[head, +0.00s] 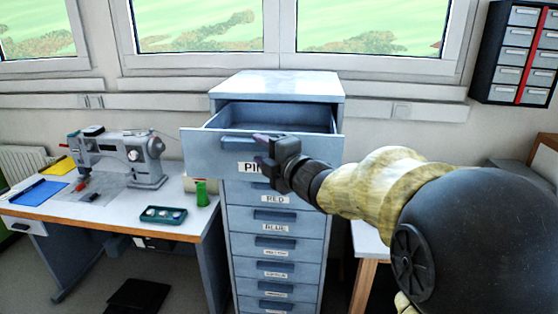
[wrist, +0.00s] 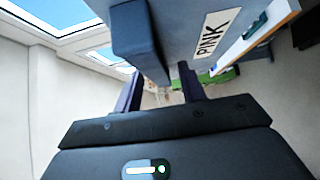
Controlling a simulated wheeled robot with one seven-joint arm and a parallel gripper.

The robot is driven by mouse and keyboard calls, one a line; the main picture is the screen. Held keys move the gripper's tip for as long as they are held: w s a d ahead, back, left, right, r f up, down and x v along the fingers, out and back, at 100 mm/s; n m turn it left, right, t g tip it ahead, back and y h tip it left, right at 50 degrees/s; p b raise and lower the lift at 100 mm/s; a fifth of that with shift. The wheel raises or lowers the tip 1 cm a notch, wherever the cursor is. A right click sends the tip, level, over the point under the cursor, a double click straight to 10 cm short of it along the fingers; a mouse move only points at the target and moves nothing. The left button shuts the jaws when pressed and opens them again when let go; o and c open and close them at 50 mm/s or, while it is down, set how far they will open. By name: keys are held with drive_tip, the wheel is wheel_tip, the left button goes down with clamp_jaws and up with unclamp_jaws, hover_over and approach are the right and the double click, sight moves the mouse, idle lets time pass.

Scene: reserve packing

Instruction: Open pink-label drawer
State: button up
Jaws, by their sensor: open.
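The pink-label drawer (head: 205,150) is the top drawer of a blue-grey cabinet (head: 277,84) and stands pulled out; the part of its inside that shows looks empty. Its label is partly covered by my gripper in the head view, and the PINK label (wrist: 216,33) shows in full in the wrist view. My gripper (head: 262,147) is open at the drawer front; it also shows in the wrist view (wrist: 163,85). The blue handle (wrist: 140,42) is close to the fingertips, near the left finger. I cannot tell whether they touch.
Shut drawers, including RED (head: 262,190) and BLUE (head: 262,220), lie below. A table (head: 120,217) at left bears a sewing machine (head: 120,155), a green tray (head: 163,214) and a green spool (head: 202,193). A small-drawer rack (head: 520,55) hangs at upper right.

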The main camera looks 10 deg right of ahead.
drive_tip(key=shift+s, duration=0.35)
drive_tip(key=v, duration=1.7)
drive_tip(key=shift+w, duration=0.2)
drive_tip(key=w+d+f+m+g+h+p, duration=0.35)
drive_tip(key=f+m+h, duration=0.5)
drive_tip(key=m, duration=0.45)
drive_tip(key=s+a+f+m+g+p, duration=0.5)
drive_tip(key=s+f+m+g, duration=0.5)
drive_tip(key=s+f, duration=0.1)
drive_tip(key=shift+f+y, duration=0.35)
drive_tip(key=shift+f, duration=0.5)
